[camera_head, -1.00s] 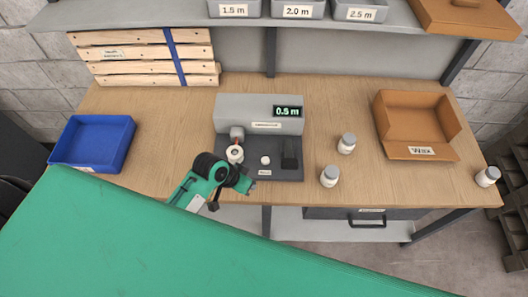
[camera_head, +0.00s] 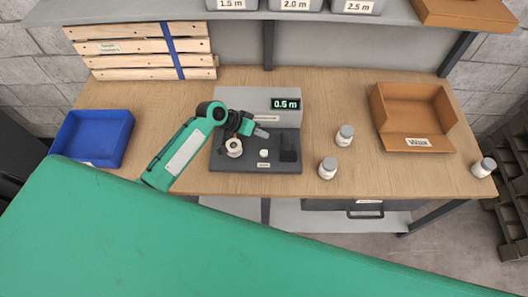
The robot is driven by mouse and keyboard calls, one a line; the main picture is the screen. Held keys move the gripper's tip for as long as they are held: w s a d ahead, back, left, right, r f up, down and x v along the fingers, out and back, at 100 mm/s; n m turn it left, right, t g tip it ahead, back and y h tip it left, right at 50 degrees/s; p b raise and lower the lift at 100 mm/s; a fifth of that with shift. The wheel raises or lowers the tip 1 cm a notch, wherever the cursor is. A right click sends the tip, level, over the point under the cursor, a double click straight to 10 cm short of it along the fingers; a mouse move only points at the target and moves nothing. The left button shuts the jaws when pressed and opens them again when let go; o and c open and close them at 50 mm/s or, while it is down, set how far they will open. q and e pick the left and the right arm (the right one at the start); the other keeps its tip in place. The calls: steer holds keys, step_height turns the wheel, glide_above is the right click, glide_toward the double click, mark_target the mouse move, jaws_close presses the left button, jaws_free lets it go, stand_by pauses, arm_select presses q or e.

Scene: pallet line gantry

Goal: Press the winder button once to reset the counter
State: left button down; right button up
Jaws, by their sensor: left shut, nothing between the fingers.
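The winder (camera_head: 230,101) is a grey box with a dark base plate (camera_head: 240,166) in front. Its counter display (camera_head: 285,104) reads 0.5 m. A small round white button (camera_head: 264,153) sits on the base plate, with a small label below it. A white spool (camera_head: 234,148) is left of the button and a black block (camera_head: 288,148) is right of it. My left gripper (camera_head: 264,133) is shut and empty. In the picture it shows just above the button, over the back of the base plate, and appears apart from it. My right gripper is not in view.
A blue bin (camera_head: 124,140) is at the left. White jars (camera_head: 327,168) stand right of the winder, with an open brown box (camera_head: 449,112) beyond. Stacked wooden slats (camera_head: 100,48) lie at the back left. A shelf with grey bins (camera_head: 295,5) overhangs the back.

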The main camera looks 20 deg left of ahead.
arm_select(q)
steer(key=shift+f, duration=0.15)
steer(key=b, duration=0.7)
glide_above(261, 153)
step_height(261, 153, down, 7)
steer(key=shift+f, duration=0.8)
stand_by(0.9)
steer(key=shift+f+b, duration=0.35)
steer(key=shift+f, duration=0.05)
